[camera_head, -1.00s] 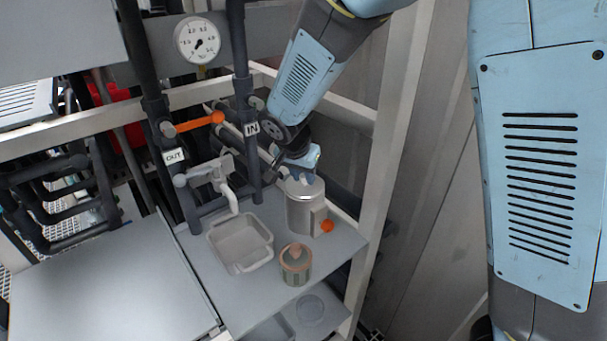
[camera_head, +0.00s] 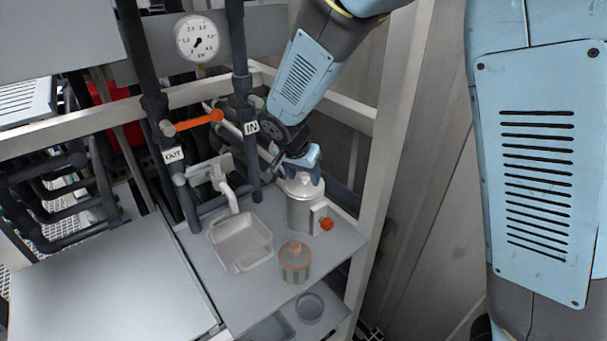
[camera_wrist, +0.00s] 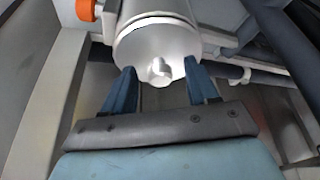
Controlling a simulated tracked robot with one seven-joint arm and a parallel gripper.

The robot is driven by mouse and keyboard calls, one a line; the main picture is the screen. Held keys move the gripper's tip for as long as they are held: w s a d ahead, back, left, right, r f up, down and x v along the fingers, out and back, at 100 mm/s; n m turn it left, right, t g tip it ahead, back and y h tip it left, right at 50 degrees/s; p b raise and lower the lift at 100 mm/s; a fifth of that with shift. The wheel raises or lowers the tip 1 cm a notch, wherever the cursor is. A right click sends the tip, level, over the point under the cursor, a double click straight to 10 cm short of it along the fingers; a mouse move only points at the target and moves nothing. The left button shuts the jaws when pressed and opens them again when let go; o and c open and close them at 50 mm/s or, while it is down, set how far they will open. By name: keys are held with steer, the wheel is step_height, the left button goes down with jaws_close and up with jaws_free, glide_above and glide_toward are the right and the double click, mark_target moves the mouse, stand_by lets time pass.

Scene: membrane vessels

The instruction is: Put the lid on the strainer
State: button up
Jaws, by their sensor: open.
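The strainer (camera_head: 300,212) is a grey metal cylinder standing at the right rear of the shelf, with an orange knob low on its side. The round grey lid (camera_head: 305,188) lies on top of it; in the wrist view the lid (camera_wrist: 140,52) fills the cylinder's near end, with a thin dark seam behind it. A small round knob (camera_wrist: 161,72) stands at the lid's middle. My gripper (camera_head: 304,176) is over the lid. In the wrist view my gripper (camera_wrist: 162,74) is open, its blue fingers on either side of the knob with gaps between.
Dark pipes (camera_head: 243,110) rise behind, and a pale frame post (camera_head: 388,150) stands close on the right.

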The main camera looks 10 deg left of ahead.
steer(key=v, duration=1.3)
steer(key=shift+s+r, duration=0.2)
steer(key=shift+r, duration=0.05)
steer(key=shift+s, duration=0.1)
